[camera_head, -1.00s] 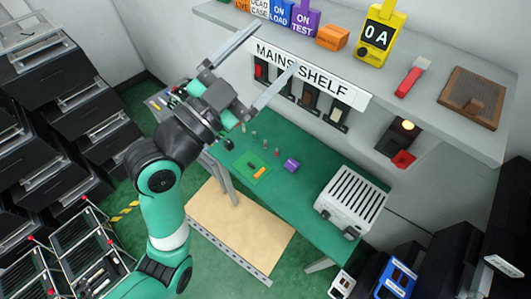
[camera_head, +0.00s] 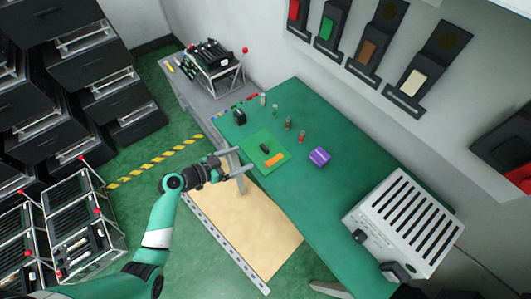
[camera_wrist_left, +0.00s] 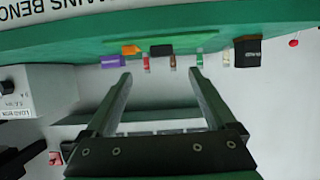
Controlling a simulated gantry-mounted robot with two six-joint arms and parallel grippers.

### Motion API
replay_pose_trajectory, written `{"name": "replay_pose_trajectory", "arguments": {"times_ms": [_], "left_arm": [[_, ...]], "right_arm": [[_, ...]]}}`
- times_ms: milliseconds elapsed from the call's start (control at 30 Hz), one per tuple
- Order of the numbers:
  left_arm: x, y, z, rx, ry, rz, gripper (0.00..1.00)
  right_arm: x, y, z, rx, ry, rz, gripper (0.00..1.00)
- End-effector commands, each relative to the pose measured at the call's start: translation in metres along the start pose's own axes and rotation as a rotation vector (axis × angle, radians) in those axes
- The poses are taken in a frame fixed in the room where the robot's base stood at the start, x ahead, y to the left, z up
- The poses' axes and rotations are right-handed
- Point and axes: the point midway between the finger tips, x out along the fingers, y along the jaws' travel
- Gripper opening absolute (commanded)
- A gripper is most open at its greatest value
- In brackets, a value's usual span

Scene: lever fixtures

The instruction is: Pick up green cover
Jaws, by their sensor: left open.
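A green cover (camera_head: 325,28) sits on a black wall plate at the top of the head view, between a red one and a brown one. A small green-banded piece (camera_head: 275,109) stands on the green bench (camera_head: 330,230); it also shows in the left wrist view (camera_wrist_left: 199,59). I cannot tell for certain which one is the task's cover. My left gripper (camera_head: 240,164) is open and empty beside the bench's left edge, well away from the wall plates. Its two spread fingers also show in the left wrist view (camera_wrist_left: 160,85). My right gripper is not in view.
On the bench are a green mat (camera_head: 282,144) with an orange piece (camera_head: 274,160) and a black piece, a purple block (camera_head: 319,156), and a white slotted box (camera_head: 405,222). A grey side table (camera_head: 185,85) carries a rack. Open floor lies left of the bench.

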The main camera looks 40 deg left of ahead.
Motion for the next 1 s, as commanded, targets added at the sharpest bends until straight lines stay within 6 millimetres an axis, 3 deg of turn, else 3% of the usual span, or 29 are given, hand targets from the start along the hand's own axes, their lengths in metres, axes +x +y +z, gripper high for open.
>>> {"name": "replay_pose_trajectory", "arguments": {"times_ms": [67, 233, 467, 800, 1000], "left_arm": [[0.017, 0.001, 0.009, 0.007, 0.005, 0.001, 0.9], [0.046, 0.001, 0.002, 0.001, 0.001, 0.003, 0.9], [0.055, 0.0, 0.0, 0.001, 0.001, 0.001, 0.9], [0.103, -0.003, 0.001, 0.002, 0.002, 0.002, 0.9], [0.105, -0.003, -0.001, 0.002, 0.002, 0.0, 0.9]], "right_arm": [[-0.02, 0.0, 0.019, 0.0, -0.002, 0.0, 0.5], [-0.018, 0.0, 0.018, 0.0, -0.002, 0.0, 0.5], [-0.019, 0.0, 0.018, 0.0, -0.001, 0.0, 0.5], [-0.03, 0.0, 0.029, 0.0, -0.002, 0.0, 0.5], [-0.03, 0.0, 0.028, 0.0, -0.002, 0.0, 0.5]]}}
